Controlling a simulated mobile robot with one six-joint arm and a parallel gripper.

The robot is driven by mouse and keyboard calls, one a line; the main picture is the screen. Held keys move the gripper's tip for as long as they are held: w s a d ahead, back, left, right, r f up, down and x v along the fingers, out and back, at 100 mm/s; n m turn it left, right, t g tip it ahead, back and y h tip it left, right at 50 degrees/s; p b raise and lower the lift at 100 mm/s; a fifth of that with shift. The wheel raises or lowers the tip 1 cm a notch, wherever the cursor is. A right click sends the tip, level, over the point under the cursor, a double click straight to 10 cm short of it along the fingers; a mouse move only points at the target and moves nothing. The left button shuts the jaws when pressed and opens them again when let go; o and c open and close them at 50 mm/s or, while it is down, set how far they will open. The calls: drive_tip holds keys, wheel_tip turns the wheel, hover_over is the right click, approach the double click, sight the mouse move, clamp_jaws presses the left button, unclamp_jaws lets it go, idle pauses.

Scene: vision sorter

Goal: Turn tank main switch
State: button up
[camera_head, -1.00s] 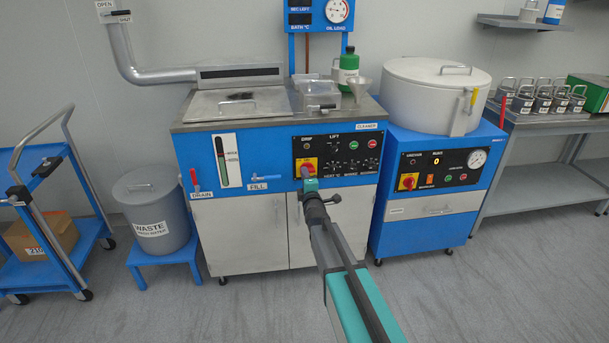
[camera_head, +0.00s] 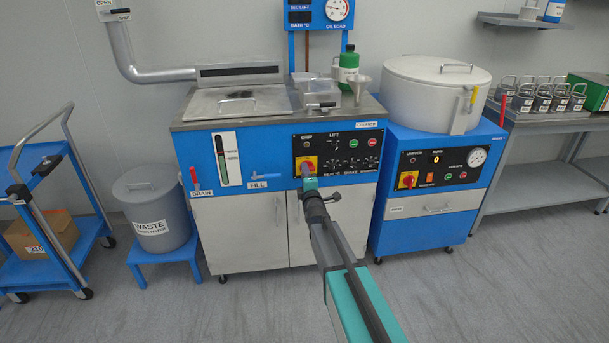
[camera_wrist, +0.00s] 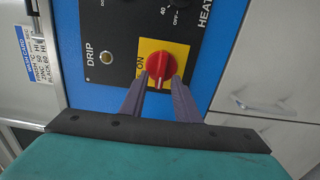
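The tank main switch (camera_wrist: 159,65) is a red knob on a yellow plate marked ON, on the black control panel. In the head view its yellow plate (camera_head: 312,162) shows at the panel's left end, partly covered by my gripper (camera_head: 307,172). In the wrist view, the two purple-grey fingers of my gripper (camera_wrist: 160,78) are apart, with their tips on either side of the lower part of the knob. Red shows between the fingertips. I cannot tell whether either finger touches it.
A DRIP lamp (camera_wrist: 105,57) and a HEAT dial (camera_wrist: 180,5) are beside the switch. The blue FILL lever (camera_head: 268,177) and red DRAIN lever (camera_head: 194,178) are to the left. A round white-lidded machine (camera_head: 434,95) stands at right. The floor in front is clear.

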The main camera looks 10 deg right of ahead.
drive_tip(key=shift+s, duration=0.15)
drive_tip(key=s, duration=1.3)
drive_tip(key=shift+s, duration=0.25)
idle(0.4)
drive_tip(key=shift+r, duration=0.15)
